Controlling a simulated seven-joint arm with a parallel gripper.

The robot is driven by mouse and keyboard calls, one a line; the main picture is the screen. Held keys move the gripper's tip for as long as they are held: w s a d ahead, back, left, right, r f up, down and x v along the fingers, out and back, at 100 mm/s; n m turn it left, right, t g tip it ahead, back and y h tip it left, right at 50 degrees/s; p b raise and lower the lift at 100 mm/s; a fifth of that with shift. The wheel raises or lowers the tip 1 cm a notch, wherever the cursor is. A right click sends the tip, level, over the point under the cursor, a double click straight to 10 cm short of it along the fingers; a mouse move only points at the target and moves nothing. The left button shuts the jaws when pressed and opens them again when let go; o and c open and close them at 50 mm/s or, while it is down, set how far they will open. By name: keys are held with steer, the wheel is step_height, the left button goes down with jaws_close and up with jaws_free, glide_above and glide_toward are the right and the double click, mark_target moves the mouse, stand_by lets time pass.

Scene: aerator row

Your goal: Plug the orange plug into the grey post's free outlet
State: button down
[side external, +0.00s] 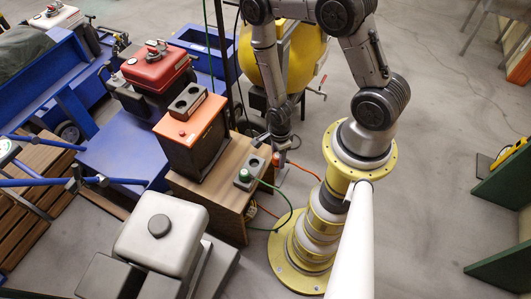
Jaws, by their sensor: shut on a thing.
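A grey post (240,184) with two outlets stands on the wooden cabinet. A green plug (245,174) with a green cord sits in its nearer outlet. Its farther outlet, the free outlet (255,162), looks dark and empty. The orange plug (278,159) is to the right of the post, with an orange cord trailing right toward my arm's base. My gripper (280,149) points down and is shut on the orange plug, beside the post and apart from the free outlet. The plug is small here, and its prongs and exact tilt cannot be made out.
The wooden cabinet (231,184) carries a dark box with an orange top (195,122) left of the post. A green cord (289,208) loops at the cabinet's right side. A grey-capped machine (180,230) stands in front. Open floor (430,150) lies to the right.

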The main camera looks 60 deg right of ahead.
steer(key=shift+s+a+r, duration=0.15)
steer(key=shift+s+r, duration=0.1)
steer(key=shift+s, duration=0.25)
steer(key=shift+s+a+r, duration=0.1)
steer(key=shift+s+r, duration=0.1)
steer(key=shift+s, duration=0.25)
step_height(320, 180, up, 52)
steer(key=w+d+m, duration=0.4)
steer(key=w+d, duration=0.3)
steer(key=d, duration=0.5)
steer(key=w+d+m, duration=0.4)
steer(key=w+d, duration=0.4)
steer(key=d, duration=0.3)
step_height(320, 180, down, 10)
steer(key=shift+s+a+r, duration=0.15)
steer(key=shift+s, duration=0.1)
steer(key=shift+f, duration=2.25)
steer(key=shift+c, duration=1)
jaws_free()
